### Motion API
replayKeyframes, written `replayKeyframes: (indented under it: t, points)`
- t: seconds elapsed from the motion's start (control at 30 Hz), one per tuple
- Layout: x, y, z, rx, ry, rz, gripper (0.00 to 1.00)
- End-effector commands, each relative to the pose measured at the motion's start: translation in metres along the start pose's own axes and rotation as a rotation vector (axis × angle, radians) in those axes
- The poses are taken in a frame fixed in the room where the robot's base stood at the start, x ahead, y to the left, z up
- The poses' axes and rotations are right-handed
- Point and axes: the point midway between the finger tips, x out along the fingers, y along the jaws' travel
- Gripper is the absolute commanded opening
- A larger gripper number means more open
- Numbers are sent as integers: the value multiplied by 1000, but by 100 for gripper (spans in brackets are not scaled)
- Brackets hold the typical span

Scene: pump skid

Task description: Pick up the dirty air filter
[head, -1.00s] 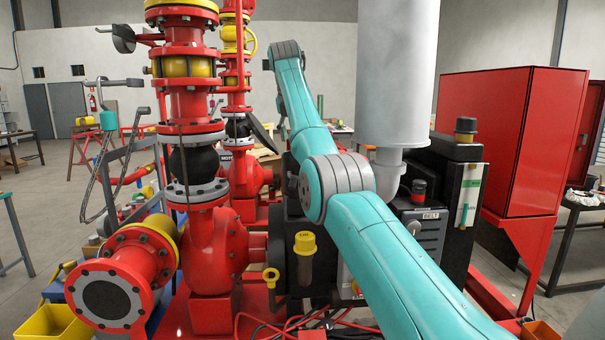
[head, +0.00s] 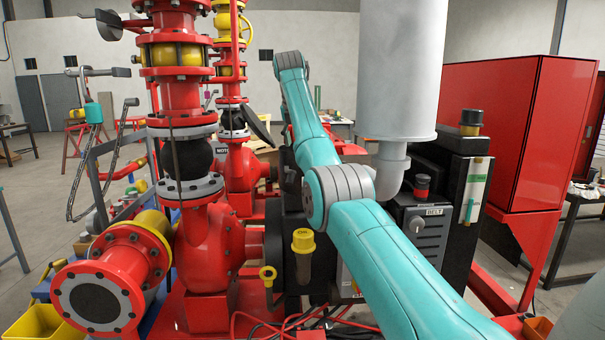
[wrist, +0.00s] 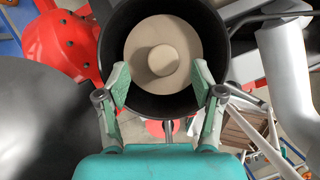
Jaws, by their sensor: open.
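In the wrist view, the air filter is a beige-brown round piece (wrist: 138,34) with a raised round knob at its centre. It sits inside a black round housing (wrist: 112,30) whose rim surrounds it. My gripper (wrist: 161,76) is open, with its green-padded fingertips at the near side of the housing's mouth, left and right of the knob and a little below it in the picture. The fingers hold nothing. I cannot tell how deep they reach.
Red flanged pump piping (head: 213,245) stands left of my arm. A grey vertical cylinder (head: 400,70) with a bent pipe stands right of it, near a black BELT box (head: 425,232) and a red cabinet (head: 510,130). In the wrist view, a grey pipe (wrist: 287,70) is close on the right.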

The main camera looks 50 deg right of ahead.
Motion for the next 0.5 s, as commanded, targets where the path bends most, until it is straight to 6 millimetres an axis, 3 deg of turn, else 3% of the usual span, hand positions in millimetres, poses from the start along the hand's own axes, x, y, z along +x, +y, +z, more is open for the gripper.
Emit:
replayKeyframes:
  t: [0.23, 0.5]
  points:
    - [35, -4, 0, -1, 2, -2, 67]
    - [39, -4, 0, 0, 1, -1, 67]
